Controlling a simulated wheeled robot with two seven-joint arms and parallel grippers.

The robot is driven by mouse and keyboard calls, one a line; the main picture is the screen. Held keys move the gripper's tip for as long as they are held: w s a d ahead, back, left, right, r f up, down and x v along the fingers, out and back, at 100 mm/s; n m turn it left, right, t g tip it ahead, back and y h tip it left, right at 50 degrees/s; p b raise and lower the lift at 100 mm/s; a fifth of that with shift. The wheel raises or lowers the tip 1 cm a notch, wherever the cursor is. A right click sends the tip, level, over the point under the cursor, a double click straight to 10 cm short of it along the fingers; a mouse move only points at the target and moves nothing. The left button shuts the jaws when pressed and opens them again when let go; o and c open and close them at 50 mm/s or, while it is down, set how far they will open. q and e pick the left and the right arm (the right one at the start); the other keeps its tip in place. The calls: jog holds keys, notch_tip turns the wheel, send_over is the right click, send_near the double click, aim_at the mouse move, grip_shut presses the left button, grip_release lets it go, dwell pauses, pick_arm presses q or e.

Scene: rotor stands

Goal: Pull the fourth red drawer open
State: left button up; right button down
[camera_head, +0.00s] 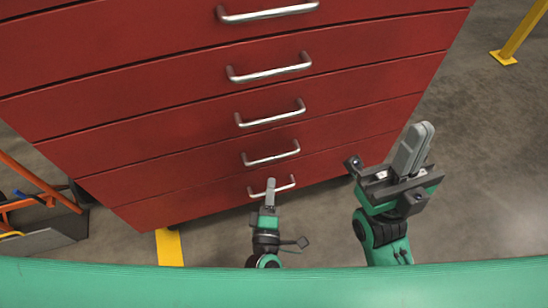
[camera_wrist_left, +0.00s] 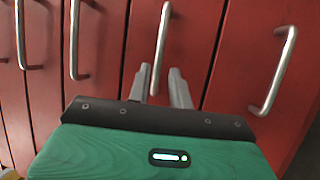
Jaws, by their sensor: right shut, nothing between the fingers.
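A red cabinet (camera_head: 205,168) has several stacked drawers with silver bar handles. Counting down from the top handle in the head view, the fourth handle (camera_head: 271,157) is second from the bottom. My left gripper (camera_head: 270,182) overlaps the lowest handle (camera_head: 286,187) in that view. In the left wrist view my left gripper (camera_wrist_left: 160,75) is open, with its fingers apart and a handle (camera_wrist_left: 161,40) lined up between them. I cannot tell whether the fingers touch it. My right gripper (camera_head: 426,127) is shut and empty, right of the cabinet.
Another handle (camera_wrist_left: 275,75) is right of the fingers in the wrist view, and two more are at left. A yellow post (camera_head: 517,32) stands far right. The floor (camera_head: 480,170) at right is clear.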

aim_at(274, 157)
pick_arm(q)
jog(key=b+x, duration=0.1)
jog(key=x, duration=0.8)
jog(key=shift+w, duration=0.25)
grip_shut()
